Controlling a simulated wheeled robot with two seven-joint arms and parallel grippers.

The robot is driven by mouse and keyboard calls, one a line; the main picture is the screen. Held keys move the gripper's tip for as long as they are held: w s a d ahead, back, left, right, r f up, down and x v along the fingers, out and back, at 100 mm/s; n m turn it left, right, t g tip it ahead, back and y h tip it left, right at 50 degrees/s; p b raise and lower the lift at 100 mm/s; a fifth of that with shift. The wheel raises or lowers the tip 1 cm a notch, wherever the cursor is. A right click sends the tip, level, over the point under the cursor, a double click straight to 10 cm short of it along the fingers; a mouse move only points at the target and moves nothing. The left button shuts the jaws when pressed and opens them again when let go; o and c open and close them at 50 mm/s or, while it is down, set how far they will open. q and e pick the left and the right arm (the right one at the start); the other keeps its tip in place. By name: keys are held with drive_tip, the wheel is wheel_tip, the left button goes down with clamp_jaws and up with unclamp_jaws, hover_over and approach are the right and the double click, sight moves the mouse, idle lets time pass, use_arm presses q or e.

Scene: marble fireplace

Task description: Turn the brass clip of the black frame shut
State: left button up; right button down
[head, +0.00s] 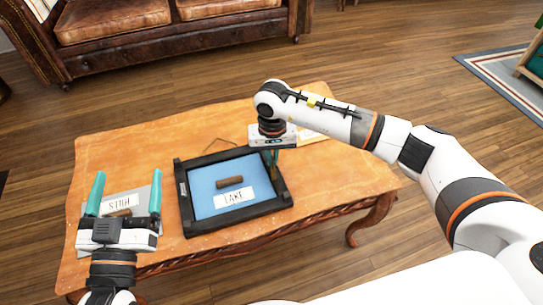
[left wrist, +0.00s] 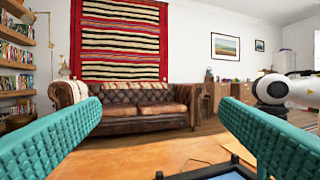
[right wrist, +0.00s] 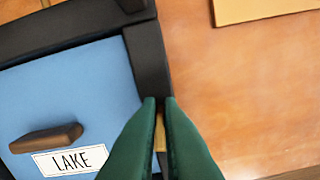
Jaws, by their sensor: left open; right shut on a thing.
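The black frame (head: 184,200) lies flat on the wooden table, with a blue panel (head: 208,177) inside it bearing a brown handle (head: 236,182) and a "LAKE" label. My right gripper (head: 273,172) points down at the frame's right side. In the right wrist view its green fingers (right wrist: 160,105) are shut on the brass clip (right wrist: 160,132) at the frame's edge; the fingers hide most of the clip. My left gripper (head: 126,180) is open and empty, raised at the table's left end; its spread fingers show in the left wrist view (left wrist: 160,120).
A grey board (head: 146,194) with a label and brown handle lies partly hidden behind my left gripper. A tan flat piece (right wrist: 265,10) lies right of the frame, beyond bare table (right wrist: 240,90). A leather sofa (head: 120,20) stands behind the table (head: 110,155).

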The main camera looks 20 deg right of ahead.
drive_tip(key=m, duration=0.3)
drive_tip(key=shift+d+m, duration=0.2)
drive_tip(key=shift+m, duration=0.1)
drive_tip(key=m, duration=0.2)
drive_tip(key=shift+s+d+r+m, duration=0.1)
drive_tip(key=shift+s+d+m, duration=0.05)
drive_tip(key=shift+m, duration=0.25)
drive_tip(key=m, duration=0.1)
drive_tip(key=m+p, duration=0.1)
drive_tip(key=m, duration=0.3)
drive_tip(key=shift+s+d, duration=0.15)
drive_tip(key=shift+s, duration=0.1)
use_arm(q)
wheel_tip(320, 180, down, 8)
drive_tip(key=s+a+g+y+p, duration=0.1)
drive_tip(key=g+y, duration=0.1)
drive_tip(key=g, duration=0.3)
drive_tip(key=shift+a+r+g, duration=0.15)
drive_tip(key=shift+a+g, duration=0.1)
drive_tip(key=shift+g, duration=0.15)
use_arm(e)
drive_tip(key=shift+s+m, duration=0.15)
drive_tip(key=shift+m, duration=0.9)
drive_tip(key=shift+s+m, duration=0.1)
drive_tip(key=shift+m, duration=0.95)
use_arm(q)
drive_tip(key=shift+s, duration=0.1)
use_arm(e)
drive_tip(key=c, duration=1.6)
unclamp_jaws()
